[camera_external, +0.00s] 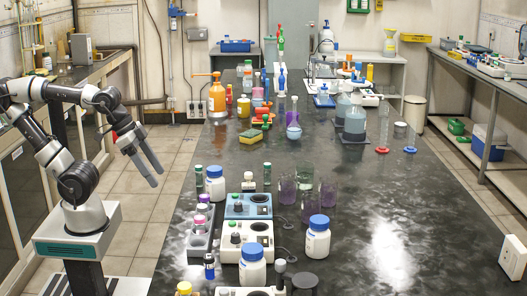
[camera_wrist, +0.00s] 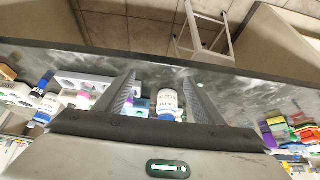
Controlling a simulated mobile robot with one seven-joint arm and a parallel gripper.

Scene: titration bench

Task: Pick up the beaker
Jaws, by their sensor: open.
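Several clear glass beakers with purple contents stand on the dark bench in the external view, one of them at the left of the group (camera_external: 287,190) and one at the right (camera_external: 328,194). Farther back, a larger beaker with grey liquid (camera_external: 355,122) stands too; I cannot tell which beaker is meant. My gripper (camera_external: 155,175) is open and empty, left of the bench and well apart from the beakers. In the wrist view, my gripper's two fingers (camera_wrist: 159,78) are spread, with a white bottle (camera_wrist: 168,101) seen beyond them. I cannot make out a beaker there.
White blue-capped bottles (camera_external: 317,240) and stirrer plates (camera_external: 248,206) crowd the bench's near left. An orange-topped bottle (camera_external: 217,98) and a sponge (camera_external: 250,135) stand farther back. The bench top (camera_external: 400,215) is clear at the near right.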

